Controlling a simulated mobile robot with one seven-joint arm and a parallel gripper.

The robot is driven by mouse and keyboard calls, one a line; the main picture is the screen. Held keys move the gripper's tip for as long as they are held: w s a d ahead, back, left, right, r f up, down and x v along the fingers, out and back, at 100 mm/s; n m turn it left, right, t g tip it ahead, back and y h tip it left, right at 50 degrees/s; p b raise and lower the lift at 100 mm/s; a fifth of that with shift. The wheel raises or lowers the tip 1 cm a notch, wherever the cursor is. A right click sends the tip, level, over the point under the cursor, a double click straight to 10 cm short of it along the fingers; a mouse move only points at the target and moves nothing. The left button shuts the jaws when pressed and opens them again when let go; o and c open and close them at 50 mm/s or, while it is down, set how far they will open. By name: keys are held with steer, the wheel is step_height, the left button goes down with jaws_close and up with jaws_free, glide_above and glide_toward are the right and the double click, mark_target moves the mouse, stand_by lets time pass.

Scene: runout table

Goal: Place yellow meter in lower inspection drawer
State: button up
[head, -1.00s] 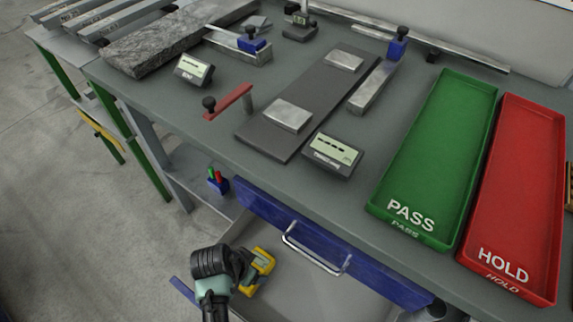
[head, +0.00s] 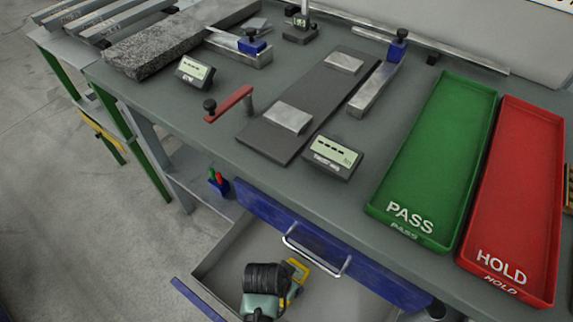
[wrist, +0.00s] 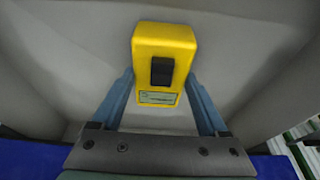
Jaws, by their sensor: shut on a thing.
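The yellow meter (wrist: 177,42) has a dark switch and a small pale label in the wrist view. It sits between the two blue-grey fingers of my gripper (wrist: 160,95), which is shut on it. In the head view the meter (head: 297,268) shows only in part, behind my wrist. The lower inspection drawer (head: 222,252) is pulled out, with grey walls and floor. My gripper and the meter are over the drawer's interior. The wrist view shows grey drawer surfaces (wrist: 70,45) around the meter. I cannot tell whether the meter touches the drawer floor.
A blue drawer front with a metal handle (head: 316,258) is above the open drawer, under the table edge. The tabletop holds a green PASS tray (head: 433,160), a red HOLD tray (head: 513,200) and a grey display box (head: 333,157). The right part of the drawer looks clear.

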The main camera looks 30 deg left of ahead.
steer(key=shift+f, duration=0.1)
steer(key=o, duration=1.5)
steer(key=p+v, duration=0.3)
steer(key=v, duration=0.9)
